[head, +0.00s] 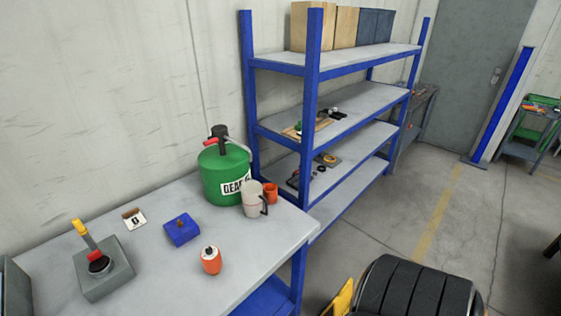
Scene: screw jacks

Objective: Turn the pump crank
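A green drum (226,175) with a partly hidden white label reading "GEAR" stands upright at the back right of the workbench. A dark pump head (219,132) sits on its top. A crank with a red grip (211,142) shows at the pump head, and a grey curved spout or hose (240,144) comes off to the right. A grey jug (254,200) stands in front of the drum and hides part of its label. Neither of my grippers shows in the head view.
On the grey workbench (185,285) are an orange cup (271,192), a small orange bottle (211,261), a blue block (182,229), a card (134,218) and a grey box with a yellow-topped lever (104,272). Blue-framed shelving (312,90) stands behind right. A black ribbed object (415,290) lies bottom right.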

